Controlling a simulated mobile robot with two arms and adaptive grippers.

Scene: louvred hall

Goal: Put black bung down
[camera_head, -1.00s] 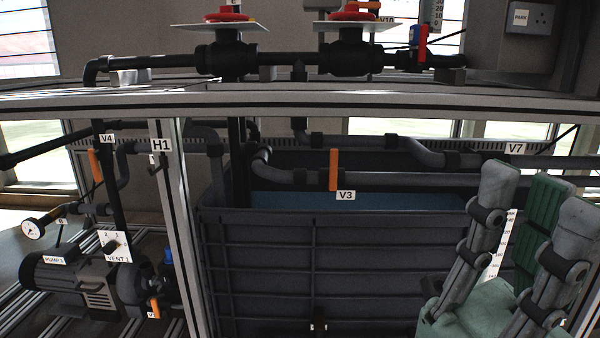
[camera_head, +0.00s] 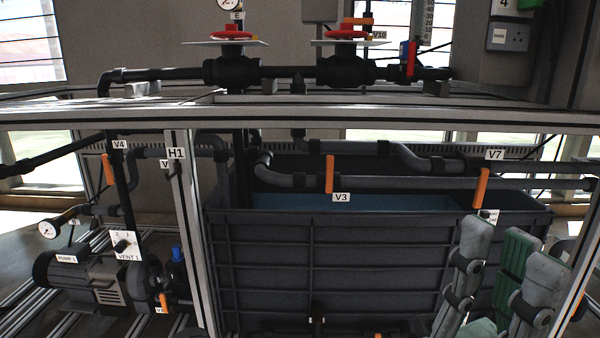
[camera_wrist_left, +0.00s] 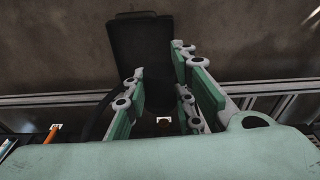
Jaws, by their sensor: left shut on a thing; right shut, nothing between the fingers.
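In the left wrist view, my left gripper (camera_wrist_left: 158,62) is shut on a large dark piece, which I take to be the black bung (camera_wrist_left: 140,40). It stands out between the fingers against a brown-grey surface. I cannot tell whether it touches anything beyond the gripper. The left gripper and the bung do not show in the head view. My right gripper (camera_head: 512,255) is at the lower right of the head view, fingers pointing up, shut and empty, in front of the dark tank.
The dark tank (camera_head: 280,270) with blue water stands behind a metal frame rail (camera_head: 350,118). Pipes with orange valve handles, such as V3 (camera_head: 329,174), cross above it. A pump (camera_head: 85,280) sits at the lower left. Red-handled valves (camera_head: 232,32) stand on top.

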